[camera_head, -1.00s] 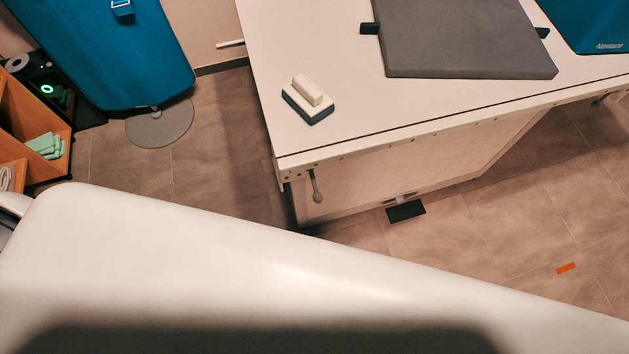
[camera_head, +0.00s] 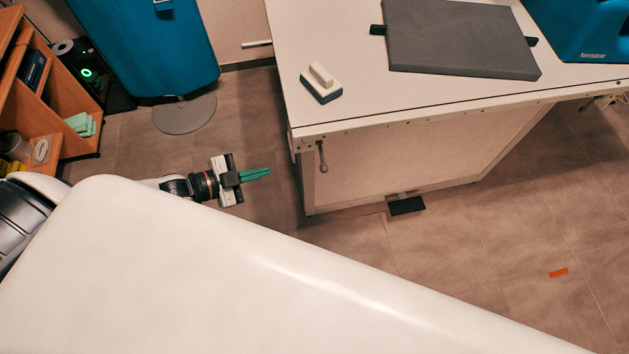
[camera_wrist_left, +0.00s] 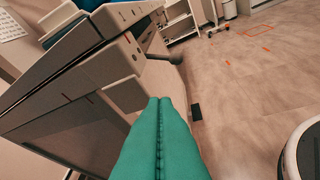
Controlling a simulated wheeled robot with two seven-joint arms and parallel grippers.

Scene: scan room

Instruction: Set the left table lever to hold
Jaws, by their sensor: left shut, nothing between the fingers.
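The table lever (camera_head: 322,158) is a short grey handle with a rounded end, hanging down at the front left corner of the white table (camera_head: 300,100). In the left wrist view the lever (camera_wrist_left: 165,57) sticks out from the table's side, beyond my fingertips. My left gripper (camera_head: 268,173) has green fingers pressed together with nothing between them. It is left of the lever and apart from it, pointing towards it. In the left wrist view the shut fingers (camera_wrist_left: 160,104) fill the lower middle. My right gripper is not in view.
A grey pad (camera_head: 460,38) and a small white-and-dark block (camera_head: 321,83) lie on the table. A black pedal (camera_head: 406,206) is on the floor below. Floor between gripper and table is clear.

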